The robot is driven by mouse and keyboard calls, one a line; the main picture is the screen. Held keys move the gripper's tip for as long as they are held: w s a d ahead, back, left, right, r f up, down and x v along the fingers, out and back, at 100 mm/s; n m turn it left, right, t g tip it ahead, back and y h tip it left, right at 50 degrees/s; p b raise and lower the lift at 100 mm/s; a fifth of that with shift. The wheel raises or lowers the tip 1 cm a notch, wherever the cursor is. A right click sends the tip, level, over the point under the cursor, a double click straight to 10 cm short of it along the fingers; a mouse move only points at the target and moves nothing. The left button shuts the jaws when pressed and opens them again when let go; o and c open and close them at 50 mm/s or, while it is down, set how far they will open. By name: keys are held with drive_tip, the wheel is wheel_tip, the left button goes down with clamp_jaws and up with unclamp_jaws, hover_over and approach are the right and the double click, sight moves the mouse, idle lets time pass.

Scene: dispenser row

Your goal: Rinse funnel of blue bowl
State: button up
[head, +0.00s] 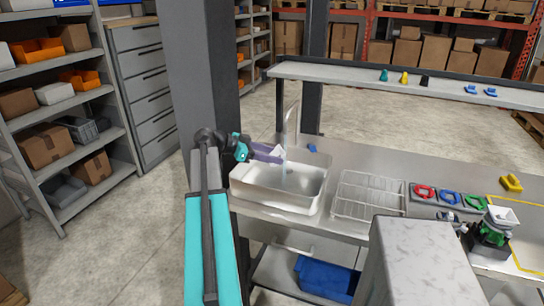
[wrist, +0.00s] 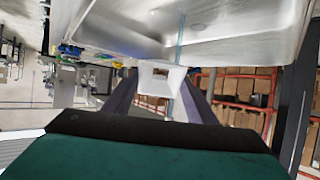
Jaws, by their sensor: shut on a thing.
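My gripper (head: 267,153) is shut on a small white funnel (head: 279,150) at the far left part of the sink (head: 322,193). In the wrist view the funnel (wrist: 160,77) sits between the two dark purple fingers (wrist: 158,97). A thin stream of water (head: 285,166) falls from the tap (head: 291,120) into the sink. It also shows in the wrist view (wrist: 179,52), close to the funnel; I cannot tell whether it touches it. A blue ring-shaped bowl (head: 439,198) sits between a red one (head: 424,191) and a green one (head: 475,202) on the counter.
A wire drying rack (head: 367,210) stands right of the sink. A green and black device with a white top (head: 503,214) and a yellow object (head: 511,182) are at the right. A shelf (head: 440,92) with small coloured items runs above the counter's back. A pillar (head: 200,75) stands left.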

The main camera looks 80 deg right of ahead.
drive_tip(key=a, duration=0.3)
drive_tip(key=w+a+b, duration=0.1)
drive_tip(key=shift+a+r, duration=0.4)
idle(0.4)
